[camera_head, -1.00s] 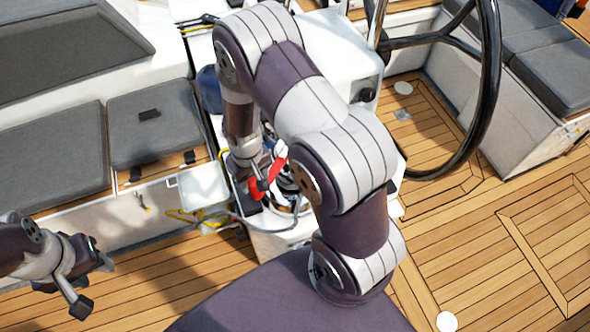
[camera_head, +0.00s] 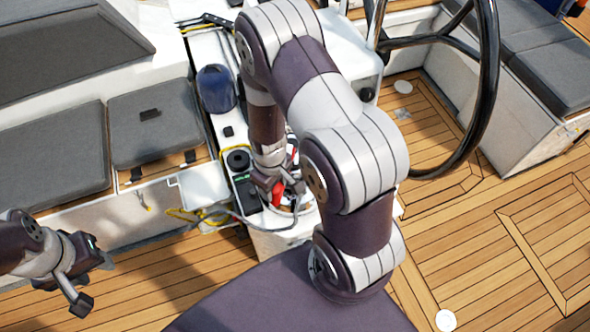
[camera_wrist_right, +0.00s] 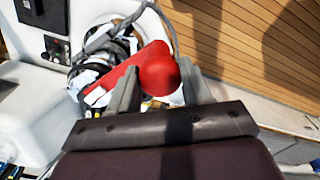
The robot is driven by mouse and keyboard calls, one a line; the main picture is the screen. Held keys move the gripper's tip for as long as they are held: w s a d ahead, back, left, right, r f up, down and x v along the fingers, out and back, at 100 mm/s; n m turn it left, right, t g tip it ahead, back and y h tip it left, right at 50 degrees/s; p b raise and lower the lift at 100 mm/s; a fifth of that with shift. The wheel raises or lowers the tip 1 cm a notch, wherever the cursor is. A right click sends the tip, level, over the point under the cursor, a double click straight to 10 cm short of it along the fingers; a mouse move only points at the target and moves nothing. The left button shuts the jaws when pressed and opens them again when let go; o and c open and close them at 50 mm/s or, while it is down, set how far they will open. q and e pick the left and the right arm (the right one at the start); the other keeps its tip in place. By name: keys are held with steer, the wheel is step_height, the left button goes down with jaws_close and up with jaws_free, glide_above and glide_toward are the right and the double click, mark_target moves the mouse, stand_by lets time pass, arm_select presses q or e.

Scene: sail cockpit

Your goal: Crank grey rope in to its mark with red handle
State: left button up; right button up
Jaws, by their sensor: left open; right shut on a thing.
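The red handle (camera_head: 278,193) sits on the winch near the middle of the head view, partly hidden by my right gripper (camera_head: 283,184). In the right wrist view its red knob (camera_wrist_right: 158,74) is between the fingers of my right gripper (camera_wrist_right: 160,92), which is shut on it. The handle's arm (camera_wrist_right: 118,78) runs left over the winch (camera_wrist_right: 92,72). The grey rope (camera_head: 268,226) curves around the near side of the winch; it also shows in the right wrist view (camera_wrist_right: 133,17). Its mark cannot be made out. My left gripper (camera_head: 94,274) is open and empty, over the deck.
A black panel (camera_head: 243,183) with a round knob is left of the winch. A blue bag-like thing (camera_head: 216,89) lies behind it. Yellow rope (camera_head: 190,215) hangs by the seat. The big wheel (camera_head: 489,90) stands right. The deck (camera_head: 500,215) at right is clear.

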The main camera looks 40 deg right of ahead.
steer(key=shift+s+d+n+p, duration=0.35)
steer(key=shift+s+d+n, duration=0.95)
steer(key=shift+d, duration=0.35)
steer(key=shift+s, duration=0.1)
steer(key=shift+s+d+r+p, duration=0.1)
steer(key=shift+s+d+p, duration=0.25)
steer(key=shift+d, duration=0.15)
steer(key=o, duration=0.9)
steer(key=shift+s+d+n, duration=0.15)
steer(key=shift+d+n, duration=0.15)
steer(key=shift+n, duration=0.1)
steer(key=o, duration=0.4)
steer(key=shift+d, duration=0.1)
steer(key=o, duration=0.4)
